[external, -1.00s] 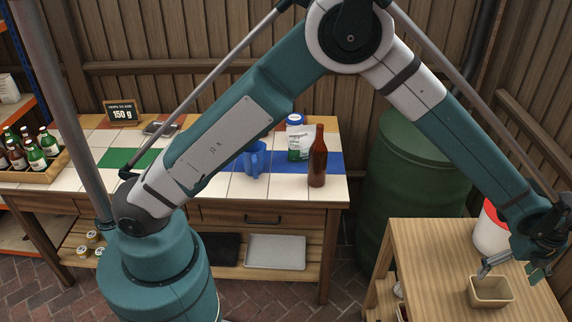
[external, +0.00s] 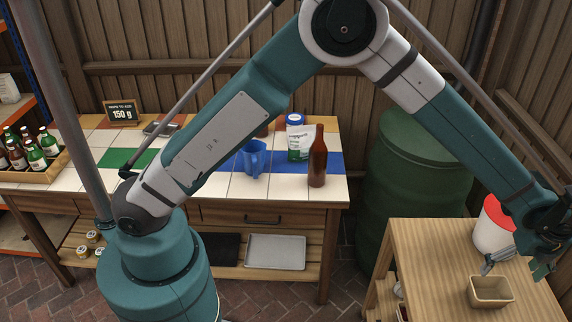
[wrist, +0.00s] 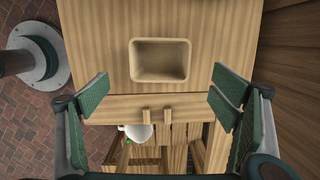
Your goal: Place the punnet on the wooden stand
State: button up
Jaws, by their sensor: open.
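A small tan, open-topped box, which looks like the punnet (external: 490,292), stands upright on the light wooden stand (external: 432,262) at the right. In the wrist view the punnet (wrist: 160,46) looks empty and lies ahead of the fingers, on the stand's top (wrist: 108,60). My gripper (external: 514,267) is above the stand, just above and behind the punnet in the external view. It is open, with its two fingers (wrist: 160,98) wide apart, nothing between them and apart from the punnet.
A white tub with a red lid (external: 491,228) stands on the stand behind my gripper. A green barrel (external: 415,185) is behind the stand. The tiled bench (external: 285,186) holds a blue jug (external: 255,158) and a brown bottle (external: 318,160). The stand's left top is clear.

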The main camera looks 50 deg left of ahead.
jog(key=a+r+n+t+h, duration=0.1)
jog(key=a+r+n, duration=0.3)
jog(key=a+r, duration=0.7)
jog(key=a+r+n, duration=0.4)
jog(key=a+r, duration=0.2)
jog(key=a, duration=0.9)
jog(key=a+r+n+t+h, duration=0.1)
jog(key=a+r+n, duration=0.4)
jog(key=a+r, duration=0.6)
jog(key=s+a+r+n+t, duration=0.1)
jog(key=s+a+n, duration=0.3)
jog(key=a, duration=0.5)
jog(key=s+a+r+n+t, duration=0.1)
jog(key=s+a+n, duration=0.2)
jog(key=s+a, duration=0.55)
jog(key=s+a+f+n+t, duration=0.1)
jog(key=s+a+f+n, duration=0.2)
jog(key=s+a+n, duration=0.4)
jog(key=s+a, duration=0.5)
jog(key=a, duration=0.1)
jog(key=shift+a+f+n+t+y, duration=0.15)
jog(key=shift+f+n+t+y, duration=0.15)
jog(key=shift+f+t+y, duration=0.1)
